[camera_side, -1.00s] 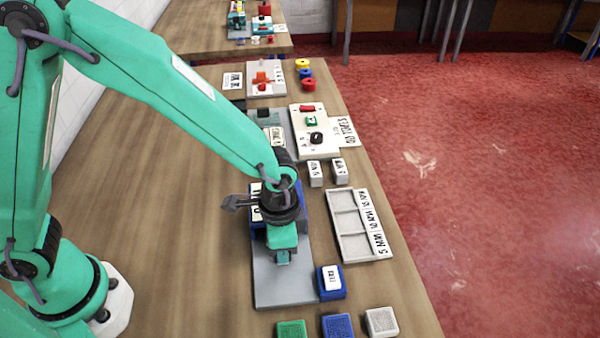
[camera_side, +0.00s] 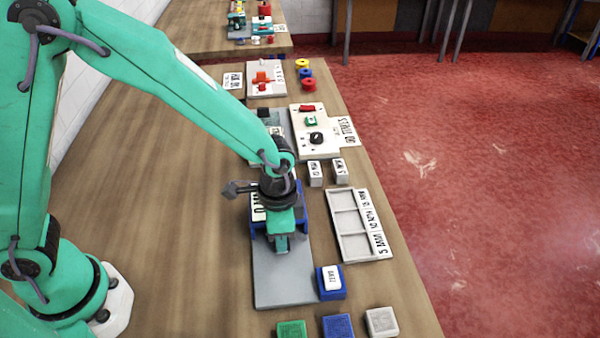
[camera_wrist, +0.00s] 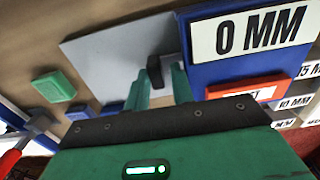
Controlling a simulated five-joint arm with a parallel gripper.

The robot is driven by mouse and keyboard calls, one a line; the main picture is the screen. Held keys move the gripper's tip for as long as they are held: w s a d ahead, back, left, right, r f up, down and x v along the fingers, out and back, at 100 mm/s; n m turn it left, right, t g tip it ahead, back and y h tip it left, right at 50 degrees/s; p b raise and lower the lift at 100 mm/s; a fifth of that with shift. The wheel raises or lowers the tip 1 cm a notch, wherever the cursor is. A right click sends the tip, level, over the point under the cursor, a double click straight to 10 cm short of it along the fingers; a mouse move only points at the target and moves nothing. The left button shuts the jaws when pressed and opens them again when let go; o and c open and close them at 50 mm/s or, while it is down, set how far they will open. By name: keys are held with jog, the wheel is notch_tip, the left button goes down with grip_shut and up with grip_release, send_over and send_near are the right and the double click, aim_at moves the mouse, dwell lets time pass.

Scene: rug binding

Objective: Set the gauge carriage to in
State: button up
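The gauge (camera_side: 285,285) is a grey plate with a blue block (camera_side: 257,222) at its far end, partly hidden behind my gripper in the side view. In the wrist view the blue block (camera_wrist: 205,72) carries a white "0 MM" label (camera_wrist: 262,30) and a red label, partly cut off, below it. A dark upright tab (camera_wrist: 158,68) stands beside the block over the grey plate (camera_wrist: 110,50). My gripper (camera_wrist: 160,85) has its two teal fingers apart, with the tab in line between them; contact cannot be told. In the side view my gripper (camera_side: 281,245) is low over the plate.
A white three-compartment tray (camera_side: 338,205) with MM labels lies to the right. A blue labelled block (camera_side: 331,282) touches or nearly touches the plate's near right corner. Green, blue and white blocks (camera_side: 381,321) line the near edge. Bare table lies to the left.

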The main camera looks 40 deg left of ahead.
jog(key=shift+o, duration=0.3)
jog(key=shift+d, duration=0.1)
jog(key=shift+s+d, duration=1)
jog(key=shift+s, duration=0.05)
jog(key=a+r+n+t, duration=0.1)
jog(key=a+r, duration=0.3)
jog(key=r, duration=0.3)
jog(key=a+r+n+t, duration=0.15)
jog(key=a+r, duration=0.25)
jog(key=r, duration=0.4)
jog(key=s+a+r+n+t, duration=0.1)
jog(key=s+a+r+n, duration=0.1)
jog(key=a, duration=0.4)
jog(key=s+a+r+n+t, duration=0.1)
jog(key=s+a+r+n, duration=0.2)
jog(key=s+a, duration=0.3)
jog(key=shift+a+r+n+t, duration=0.35)
jog(key=shift+r, duration=0.45)
